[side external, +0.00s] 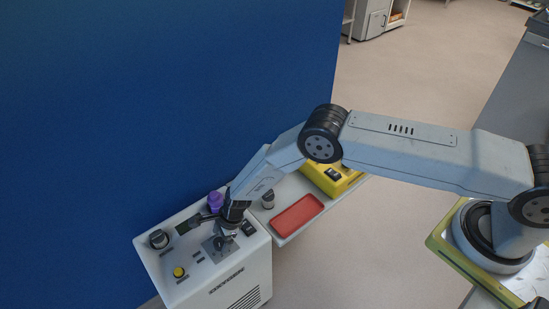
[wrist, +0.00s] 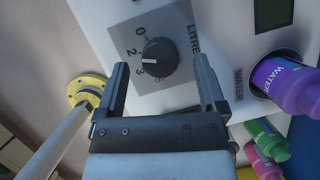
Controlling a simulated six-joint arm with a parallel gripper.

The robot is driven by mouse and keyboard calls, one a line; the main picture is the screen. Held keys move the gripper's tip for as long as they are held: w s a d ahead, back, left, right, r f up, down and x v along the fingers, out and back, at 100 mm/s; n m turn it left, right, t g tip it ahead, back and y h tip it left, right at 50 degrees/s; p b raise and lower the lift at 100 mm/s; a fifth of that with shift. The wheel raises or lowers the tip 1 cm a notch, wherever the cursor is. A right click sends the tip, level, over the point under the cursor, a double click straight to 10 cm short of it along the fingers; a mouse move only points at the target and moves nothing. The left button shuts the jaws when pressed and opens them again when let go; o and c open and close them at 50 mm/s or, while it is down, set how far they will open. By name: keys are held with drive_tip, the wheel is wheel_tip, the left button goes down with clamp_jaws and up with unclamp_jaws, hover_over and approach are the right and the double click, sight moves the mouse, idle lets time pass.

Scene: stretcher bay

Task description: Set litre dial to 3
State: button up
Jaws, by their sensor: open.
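The litre dial (wrist: 160,57) is a round black knob on a grey square plate (wrist: 178,30) marked LITRES, with 0, 2 and 3 readable. Its white pointer mark faces left, around the 2 and 3; I cannot tell exactly which. In the wrist view my gripper (wrist: 163,80) is open and empty, with one finger on each side of the dial and no visible contact. In the side external view my gripper (side external: 223,230) is low over the white machine (side external: 240,270) and hides most of the dial. Part of the grey plate (side external: 214,252) shows beneath it.
A purple WATER bottle (wrist: 287,82) stands close to the dial. Another black knob (side external: 159,239) and a yellow button (side external: 179,272) are on the machine's top. A red tray (side external: 297,214) and a yellow device (side external: 343,184) are beyond. A blue wall (side external: 150,110) borders the back.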

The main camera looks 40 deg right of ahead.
drive_tip(key=shift+x, duration=0.8)
clamp_jaws()
drive_tip(key=shift+n, duration=0.4)
drive_tip(key=n+g, duration=0.1)
drive_tip(key=n, duration=0.2)
drive_tip(key=shift+w+g, duration=0.1)
drive_tip(key=shift+g, duration=0.2)
drive_tip(key=n+g, duration=0.1)
drive_tip(key=n, duration=0.3)
drive_tip(key=shift+n+g, duration=0.3)
drive_tip(key=shift+g, duration=0.1)
drive_tip(key=shift+n, duration=0.3)
